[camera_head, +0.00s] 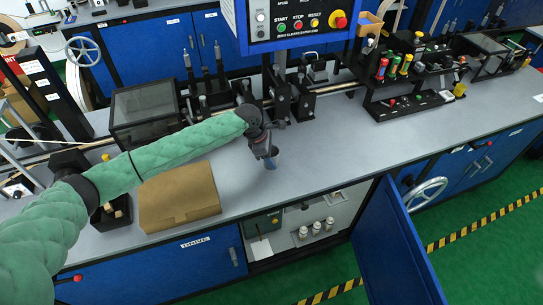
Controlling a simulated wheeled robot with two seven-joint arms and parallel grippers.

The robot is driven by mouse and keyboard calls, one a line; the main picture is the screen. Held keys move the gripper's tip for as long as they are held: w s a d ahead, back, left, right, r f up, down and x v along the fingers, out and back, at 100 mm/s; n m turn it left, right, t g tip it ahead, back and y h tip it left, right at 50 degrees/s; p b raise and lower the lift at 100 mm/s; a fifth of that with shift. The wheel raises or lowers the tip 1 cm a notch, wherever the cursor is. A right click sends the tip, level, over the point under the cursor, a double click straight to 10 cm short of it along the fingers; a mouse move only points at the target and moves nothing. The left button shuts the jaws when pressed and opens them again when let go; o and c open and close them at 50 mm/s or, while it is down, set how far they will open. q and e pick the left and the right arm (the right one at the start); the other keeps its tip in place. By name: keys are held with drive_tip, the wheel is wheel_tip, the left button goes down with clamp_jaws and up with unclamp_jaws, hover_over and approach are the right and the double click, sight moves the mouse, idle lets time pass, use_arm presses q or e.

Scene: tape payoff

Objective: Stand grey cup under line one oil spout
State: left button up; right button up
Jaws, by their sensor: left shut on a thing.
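My left arm (170,148) reaches in from the left across the grey worktop. My left gripper (270,156) points down over the middle of the bench, in front of the black machine parts. It is shut on a small blue-grey thing (271,163) that looks like the grey cup. Much of it is hidden by the fingers, and I cannot tell whether it touches the worktop. I cannot make out which part is the line one oil spout. My right gripper is not in view.
A cardboard box (180,197) lies left of the gripper. A control panel (300,22) hangs above. A blue cabinet door (395,250) stands open at the front, with white bottles (316,228) inside. The worktop (330,150) right of the gripper is clear.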

use_arm(q)
drive_tip(key=o, duration=1)
